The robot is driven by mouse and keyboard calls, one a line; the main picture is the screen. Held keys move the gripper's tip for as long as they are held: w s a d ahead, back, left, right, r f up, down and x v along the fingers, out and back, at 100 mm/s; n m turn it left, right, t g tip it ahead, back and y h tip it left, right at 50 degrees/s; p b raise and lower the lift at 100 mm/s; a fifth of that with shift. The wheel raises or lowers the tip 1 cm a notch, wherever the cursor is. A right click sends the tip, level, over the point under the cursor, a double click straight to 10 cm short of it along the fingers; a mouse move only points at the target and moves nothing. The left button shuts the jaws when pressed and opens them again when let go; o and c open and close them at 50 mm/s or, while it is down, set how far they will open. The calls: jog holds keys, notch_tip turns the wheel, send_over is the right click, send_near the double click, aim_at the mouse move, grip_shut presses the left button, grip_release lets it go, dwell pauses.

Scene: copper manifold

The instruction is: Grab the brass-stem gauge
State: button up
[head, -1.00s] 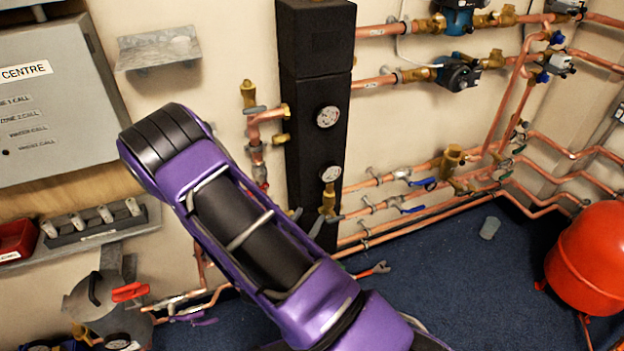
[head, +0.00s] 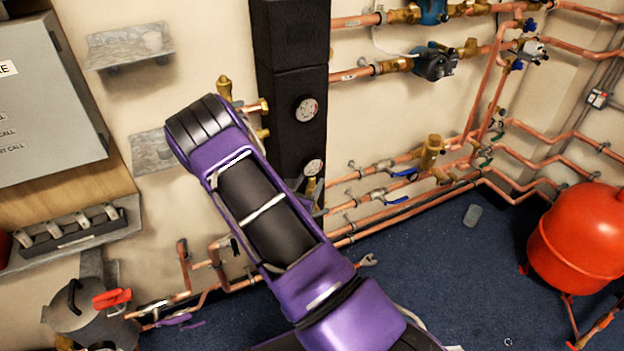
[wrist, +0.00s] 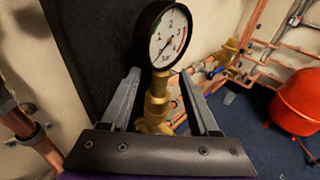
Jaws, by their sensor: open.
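The brass-stem gauge has a round white dial with a black rim (wrist: 170,35) on an upright brass stem (wrist: 156,100), close in front of the black column in the wrist view. In the head view its dial (head: 313,167) shows low on the column, with the stem partly hidden by my arm. My gripper (wrist: 162,84) is open, with one grey finger on each side of the brass stem. The dial stands above and beyond the fingers. I cannot tell whether either finger touches the stem.
A second gauge (head: 306,108) sits higher on the black column (head: 292,60). Copper pipes (head: 390,205) with valves run along the wall to the right. A red tank (head: 580,240) stands at the right. A copper pipe (wrist: 30,130) is close at the left.

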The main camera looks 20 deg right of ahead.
jog(key=shift+x, duration=1.1)
grip_shut()
dwell(0.6)
